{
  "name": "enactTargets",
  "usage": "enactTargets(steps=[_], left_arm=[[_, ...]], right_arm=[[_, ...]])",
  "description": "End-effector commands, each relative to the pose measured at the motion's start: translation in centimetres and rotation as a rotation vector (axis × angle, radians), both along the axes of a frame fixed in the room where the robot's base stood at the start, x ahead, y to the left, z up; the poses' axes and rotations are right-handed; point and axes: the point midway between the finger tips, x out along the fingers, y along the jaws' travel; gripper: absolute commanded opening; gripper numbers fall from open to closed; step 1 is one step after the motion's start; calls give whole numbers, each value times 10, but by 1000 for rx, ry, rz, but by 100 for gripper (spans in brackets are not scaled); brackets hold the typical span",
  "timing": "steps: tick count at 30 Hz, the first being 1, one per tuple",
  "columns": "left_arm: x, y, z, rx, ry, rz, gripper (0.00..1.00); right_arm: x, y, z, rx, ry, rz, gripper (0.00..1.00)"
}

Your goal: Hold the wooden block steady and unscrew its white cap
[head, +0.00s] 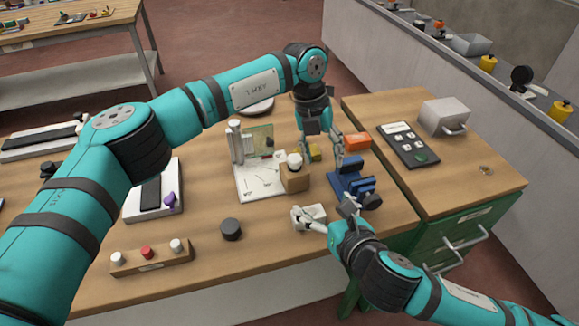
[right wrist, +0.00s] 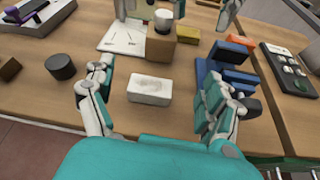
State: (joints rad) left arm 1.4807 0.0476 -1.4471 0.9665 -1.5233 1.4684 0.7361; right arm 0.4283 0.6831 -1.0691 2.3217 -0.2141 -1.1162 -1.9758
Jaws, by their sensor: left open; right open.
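The wooden block (head: 294,180) stands upright on the bench with its white cap (head: 294,160) on top. Both also show in the right wrist view, the block (right wrist: 161,50) below the cap (right wrist: 163,21). My left gripper (head: 322,154) is open, fingers pointing down, just behind and right of the block; I cannot tell whether a finger touches it. Its fingers partly show at the top of the right wrist view. My right gripper (right wrist: 156,76) is open and low over the bench, in front of the block. A small white box (right wrist: 150,90) lies between its fingers, apparently ungripped.
A blue vise (head: 352,184) and an orange box (head: 357,142) stand right of the block. A white sheet (head: 262,184) lies left of it. A black knob (head: 231,229) and a button strip (head: 150,256) are at front left. A keypad (head: 408,145) sits on the right cabinet.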

Motion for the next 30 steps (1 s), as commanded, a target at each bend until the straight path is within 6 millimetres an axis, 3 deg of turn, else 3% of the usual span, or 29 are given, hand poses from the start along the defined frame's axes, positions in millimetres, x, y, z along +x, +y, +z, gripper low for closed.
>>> enactTargets(steps=[1,3,7,14,30], left_arm=[[11,19,11,79,-22,26,54],[20,40,20,159,-37,56,54],[27,59,30,232,-48,88,54],[28,62,31,240,-49,91,54],[27,61,31,237,-48,89,54]], right_arm=[[2,-1,1,-42,-24,22,87],[3,-1,2,-82,-46,46,87],[5,0,2,-120,-67,68,87],[28,9,-8,-124,-69,70,87],[119,46,-50,-121,-67,68,87]])
